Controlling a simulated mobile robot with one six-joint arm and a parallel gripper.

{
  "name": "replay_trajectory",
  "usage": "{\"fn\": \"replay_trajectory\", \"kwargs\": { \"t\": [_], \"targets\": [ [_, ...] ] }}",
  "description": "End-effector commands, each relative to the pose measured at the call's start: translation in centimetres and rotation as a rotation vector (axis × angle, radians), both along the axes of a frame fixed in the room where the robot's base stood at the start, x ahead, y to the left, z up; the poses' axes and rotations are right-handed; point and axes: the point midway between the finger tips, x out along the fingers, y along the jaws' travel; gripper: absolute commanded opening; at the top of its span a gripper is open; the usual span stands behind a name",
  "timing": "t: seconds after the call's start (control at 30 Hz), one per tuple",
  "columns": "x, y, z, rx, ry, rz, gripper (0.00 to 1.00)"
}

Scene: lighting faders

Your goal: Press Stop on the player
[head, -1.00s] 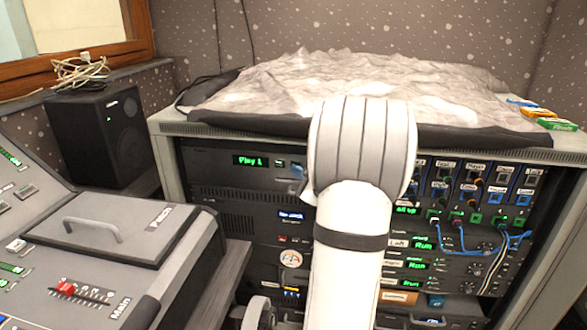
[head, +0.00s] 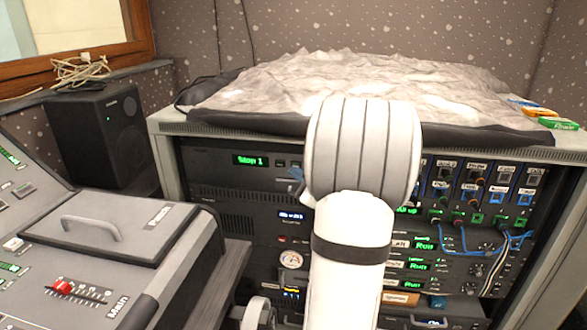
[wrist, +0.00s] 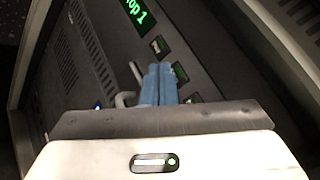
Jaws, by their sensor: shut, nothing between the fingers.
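The player (head: 215,160) is the dark top unit of the rack. Its green display (head: 251,160) reads "Stop 1" in the head view; the wrist view shows the end of that text on the display (wrist: 136,10). Small buttons sit beside the display, one of them lit green (wrist: 180,72). My gripper (wrist: 160,70) has its blue fingers together and empty, with the tips close to the player's front among the buttons. I cannot tell whether the tips touch a button. In the head view my arm hides most of the gripper and the player's right part.
A crumpled grey cover (head: 350,85) lies on top of the rack. A mixing desk (head: 70,250) with a red fader stands at the left, with a black speaker (head: 97,135) behind it. Blue cables (head: 458,240) hang from the patch panel at right.

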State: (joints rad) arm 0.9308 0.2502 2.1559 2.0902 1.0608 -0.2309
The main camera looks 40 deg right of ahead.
Motion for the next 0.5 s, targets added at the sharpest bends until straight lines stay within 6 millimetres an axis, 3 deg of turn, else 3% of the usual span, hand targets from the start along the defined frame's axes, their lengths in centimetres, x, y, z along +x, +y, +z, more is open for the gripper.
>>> {"fn": "replay_trajectory", "kwargs": {
  "t": [0.5],
  "targets": [
    [-2.5, 3.0, -0.1, -0.001, -0.001, 0.001, 0.0]
  ]
}}
